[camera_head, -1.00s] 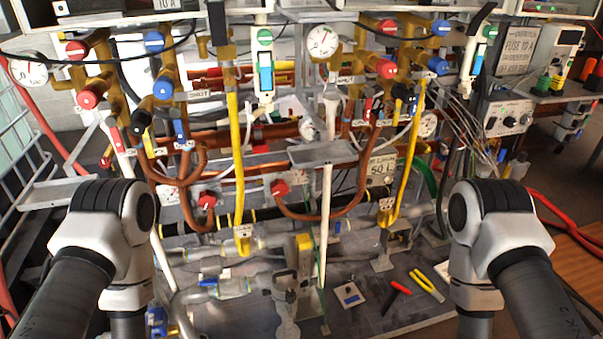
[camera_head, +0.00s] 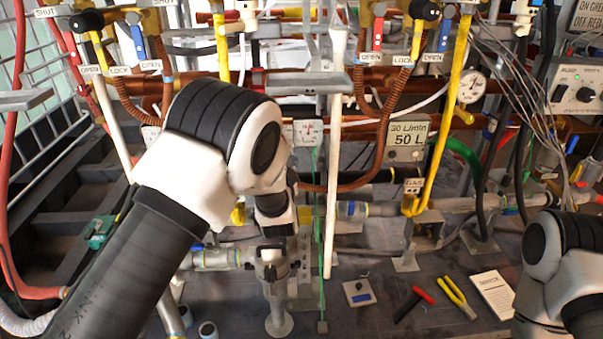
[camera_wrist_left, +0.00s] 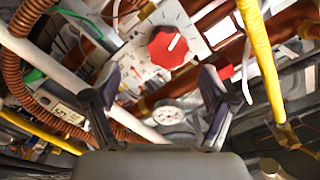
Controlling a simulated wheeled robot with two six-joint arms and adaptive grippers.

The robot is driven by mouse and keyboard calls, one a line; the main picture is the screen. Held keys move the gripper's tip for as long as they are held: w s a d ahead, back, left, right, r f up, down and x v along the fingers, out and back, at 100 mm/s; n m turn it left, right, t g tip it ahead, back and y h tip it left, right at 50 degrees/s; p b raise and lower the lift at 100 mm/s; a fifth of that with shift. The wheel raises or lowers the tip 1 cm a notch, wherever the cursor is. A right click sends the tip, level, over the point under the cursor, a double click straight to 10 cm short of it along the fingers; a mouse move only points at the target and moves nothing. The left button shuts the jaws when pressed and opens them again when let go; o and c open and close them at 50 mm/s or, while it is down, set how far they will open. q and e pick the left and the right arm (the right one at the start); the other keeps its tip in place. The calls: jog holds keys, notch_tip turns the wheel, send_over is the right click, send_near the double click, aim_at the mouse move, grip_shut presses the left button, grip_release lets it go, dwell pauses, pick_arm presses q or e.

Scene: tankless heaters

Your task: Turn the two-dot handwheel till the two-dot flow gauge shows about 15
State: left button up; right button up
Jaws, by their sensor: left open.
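A red round handwheel (camera_wrist_left: 166,46) with a white pointer line sits on a white scale plate (camera_wrist_left: 134,58) in the left wrist view. In the head view my left forearm and wrist cover the handwheel, and a pale plate with red marks (camera_head: 308,131) shows beside the wrist. My right gripper is out of view.
A white upright post (camera_head: 333,200) and a grey shelf (camera_head: 293,83) stand close to my left wrist. Another gauge (camera_head: 471,87) and a "30 L/min 50 L" sign (camera_head: 407,138) are to the right. Red-handled (camera_head: 414,303) and yellow-handled tools (camera_head: 459,298) lie on the floor.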

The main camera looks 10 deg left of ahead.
pick_arm(q)
jog(key=shift+t, duration=0.3)
jog(key=x, duration=0.2)
jog(key=b+x, duration=0.1)
jog(key=x, duration=0.2)
jog(key=r+b+x, duration=0.1)
jog(key=x, duration=0.1)
jog(key=shift+w+a, duration=0.2)
jog(key=shift+w, duration=0.15)
jog(key=c, duration=1.2)
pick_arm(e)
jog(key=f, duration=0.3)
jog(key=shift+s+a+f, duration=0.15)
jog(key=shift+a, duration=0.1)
